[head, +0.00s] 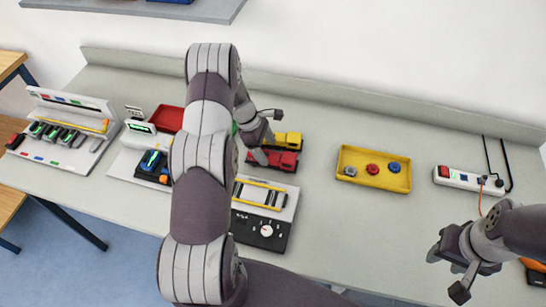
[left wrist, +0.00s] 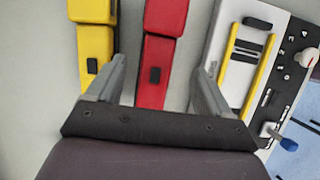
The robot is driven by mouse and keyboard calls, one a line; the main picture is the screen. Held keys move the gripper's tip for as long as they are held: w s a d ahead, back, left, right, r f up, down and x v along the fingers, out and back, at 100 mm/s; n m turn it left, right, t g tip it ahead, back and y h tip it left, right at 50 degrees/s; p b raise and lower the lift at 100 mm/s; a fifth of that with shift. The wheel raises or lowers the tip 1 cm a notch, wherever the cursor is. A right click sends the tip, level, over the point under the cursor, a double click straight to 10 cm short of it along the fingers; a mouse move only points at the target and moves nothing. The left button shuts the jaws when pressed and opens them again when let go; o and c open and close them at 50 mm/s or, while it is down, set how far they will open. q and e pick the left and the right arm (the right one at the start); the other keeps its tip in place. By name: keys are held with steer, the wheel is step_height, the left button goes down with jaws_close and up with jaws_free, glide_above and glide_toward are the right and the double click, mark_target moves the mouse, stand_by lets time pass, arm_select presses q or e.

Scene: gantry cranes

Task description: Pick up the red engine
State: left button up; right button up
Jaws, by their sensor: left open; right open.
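The red engine (head: 280,161) lies on the bench near its middle, partly hidden by my left arm in the head view. In the left wrist view the red engine (left wrist: 160,62) runs up the picture between the two fingers, with a dark block on its top. My left gripper (head: 261,147) is open above it, with a finger to each side; the wrist view also shows this gripper (left wrist: 158,72). I cannot tell how high the fingertips are above the bench. My right gripper (head: 446,274) is open and empty at the right, near the front edge.
A yellow engine (left wrist: 94,40) lies beside the red one, close to one finger. A black-and-white control panel with yellow rails (head: 262,225) is on the other side. A yellow tray (head: 373,182) of knobs and a power strip (head: 458,179) stand right. Bench between them is clear.

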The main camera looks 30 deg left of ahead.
mark_target(270, 155)
arm_select(q)
steer(key=p+x, duration=0.1)
steer(key=x, duration=0.1)
steer(key=p+x, duration=0.1)
steer(key=x, duration=0.1)
steer(key=shift+w+a+f, duration=0.15)
steer(key=shift+w+f, duration=0.05)
steer(key=shift+f, duration=0.1)
steer(key=shift+d+f, duration=0.25)
steer(key=shift+f, duration=0.1)
steer(key=c, duration=1.4)
steer(key=shift+o, duration=0.2)
steer(key=shift+r, duration=0.1)
